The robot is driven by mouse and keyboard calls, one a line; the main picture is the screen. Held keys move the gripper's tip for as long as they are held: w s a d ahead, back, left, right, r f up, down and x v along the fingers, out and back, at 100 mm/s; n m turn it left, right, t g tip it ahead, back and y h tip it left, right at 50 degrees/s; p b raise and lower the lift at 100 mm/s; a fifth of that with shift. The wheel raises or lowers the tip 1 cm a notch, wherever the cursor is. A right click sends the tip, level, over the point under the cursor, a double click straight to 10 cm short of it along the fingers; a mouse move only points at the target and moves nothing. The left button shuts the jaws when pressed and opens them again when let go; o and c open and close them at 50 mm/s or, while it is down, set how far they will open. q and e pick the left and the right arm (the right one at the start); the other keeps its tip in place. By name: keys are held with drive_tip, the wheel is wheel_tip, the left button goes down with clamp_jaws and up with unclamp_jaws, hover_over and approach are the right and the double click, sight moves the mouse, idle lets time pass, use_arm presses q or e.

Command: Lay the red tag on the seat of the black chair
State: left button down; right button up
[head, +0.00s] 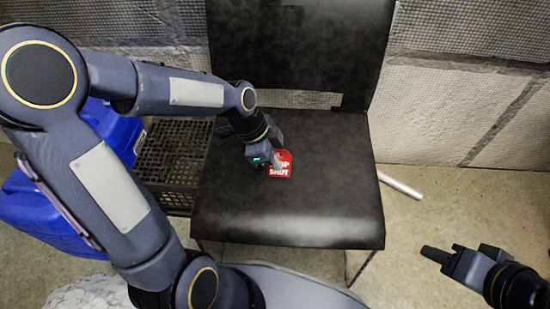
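The red tag (286,170), with white lettering, is at the middle of the black chair's seat (310,215). I cannot tell whether it lies flat on the seat or is held just above it. My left gripper (274,161) is at the tag's left edge, pointing down over the seat. Its fingers partly cover the tag, and whether they grip it is not clear. My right gripper (436,256) is off to the right of the chair, above the floor and away from the tag. Its finger gap is not visible.
A black plastic crate (172,165) stands left of the chair, beside blue containers (45,215). The chair's backrest (300,50) rises behind the seat. A white tube (400,186) lies on the floor to the right. The right part of the seat is clear.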

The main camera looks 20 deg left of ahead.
use_arm(q)
drive_tip(key=shift+f, duration=0.25)
drive_tip(key=c, duration=1.7)
unclamp_jaws()
drive_tip(key=shift+r, duration=0.1)
drive_tip(key=shift+r, duration=0.35)
drive_tip(key=p+v, duration=0.5)
drive_tip(key=v, duration=0.6)
drive_tip(key=s+r+n+t, duration=0.1)
drive_tip(key=s+n, duration=0.4)
drive_tip(key=s+a+r+n+t, duration=0.1)
drive_tip(key=s+n+t, duration=0.1)
drive_tip(key=s+n, duration=0.2)
drive_tip(key=s+r+n+t, duration=0.1)
drive_tip(key=s+n, duration=0.4)
drive_tip(key=n, duration=0.2)
drive_tip(key=shift+s+a+r+n, duration=0.25)
drive_tip(key=shift+s+r+n, duration=0.05)
drive_tip(key=shift+r, duration=0.05)
